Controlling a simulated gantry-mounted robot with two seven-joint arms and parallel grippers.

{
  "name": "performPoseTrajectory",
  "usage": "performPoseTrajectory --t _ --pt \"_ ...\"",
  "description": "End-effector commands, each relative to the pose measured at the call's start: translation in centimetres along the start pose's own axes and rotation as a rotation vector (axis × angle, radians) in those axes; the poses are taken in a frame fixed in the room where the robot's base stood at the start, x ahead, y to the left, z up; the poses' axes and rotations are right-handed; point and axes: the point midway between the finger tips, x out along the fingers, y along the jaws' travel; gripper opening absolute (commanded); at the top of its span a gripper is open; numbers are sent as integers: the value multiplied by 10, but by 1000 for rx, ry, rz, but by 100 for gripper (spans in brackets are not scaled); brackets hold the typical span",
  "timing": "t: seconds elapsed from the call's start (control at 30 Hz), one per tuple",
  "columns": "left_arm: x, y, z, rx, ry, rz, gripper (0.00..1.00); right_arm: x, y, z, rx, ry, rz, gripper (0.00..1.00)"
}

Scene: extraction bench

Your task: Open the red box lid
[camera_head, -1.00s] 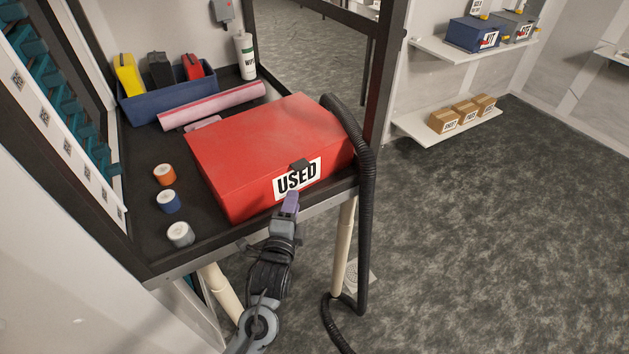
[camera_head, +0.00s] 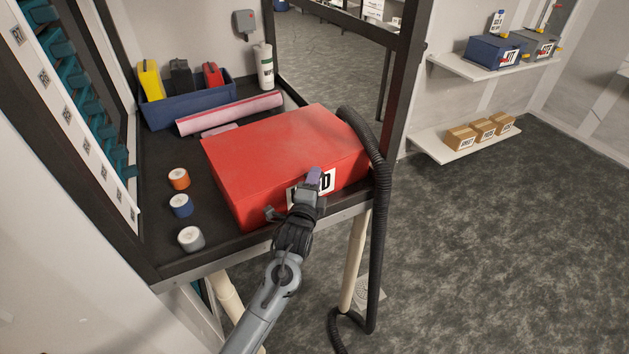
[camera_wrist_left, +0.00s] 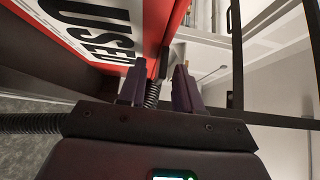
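The red box (camera_head: 285,150) sits on the black bench with its lid down. Its front carries a white label reading "USED" (camera_head: 328,182), partly covered by my left gripper (camera_head: 314,178). In the left wrist view the label (camera_wrist_left: 100,28) and the red front (camera_wrist_left: 158,20) lie close beyond the fingers. My left gripper also shows there (camera_wrist_left: 158,78), its two purple-grey fingers apart. A small dark piece, apparently the front latch (camera_wrist_left: 163,62), shows between or just beyond them; I cannot tell whether they touch it. My right gripper is not in view.
A black corrugated hose (camera_head: 380,200) hangs along the box's right side. Orange (camera_head: 179,179), blue (camera_head: 181,206) and grey (camera_head: 191,238) rolls stand to the left. A pink roll (camera_head: 230,112) and a blue bin (camera_head: 188,108) lie behind. Open space lies in front of the bench.

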Motion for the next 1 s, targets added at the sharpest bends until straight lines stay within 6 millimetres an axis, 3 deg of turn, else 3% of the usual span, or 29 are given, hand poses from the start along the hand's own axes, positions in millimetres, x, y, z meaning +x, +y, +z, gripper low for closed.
performPoseTrajectory --t 0.37,0.6,1.0 --pt "4 -1 0 -1 0 -1 34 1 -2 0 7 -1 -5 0" --pt "4 0 0 -1 0 -1 0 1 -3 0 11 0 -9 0" --pt "4 -2 0 -2 -1 1 0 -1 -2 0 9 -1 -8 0"
